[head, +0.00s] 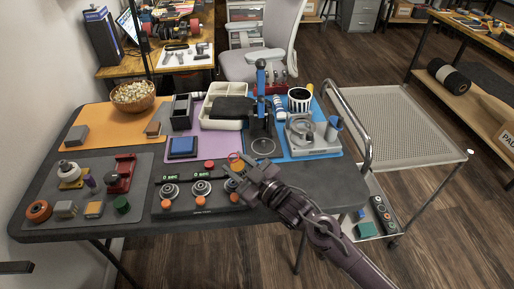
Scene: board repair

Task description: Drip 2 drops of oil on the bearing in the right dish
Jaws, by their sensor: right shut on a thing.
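My right gripper (243,169) is over the black dish panel at the table's front middle, close to the right dish (233,186). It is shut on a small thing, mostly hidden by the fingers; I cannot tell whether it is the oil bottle. A red-orange ring shape (236,156) shows beside the fingertips. The middle dish (201,188) and left dish (169,190) stand in a row to the left. The gripper partly covers the right dish, and its bearing is too small to make out.
A grey mat (88,184) with several small parts lies at left. A metal cart (400,125) is at right.

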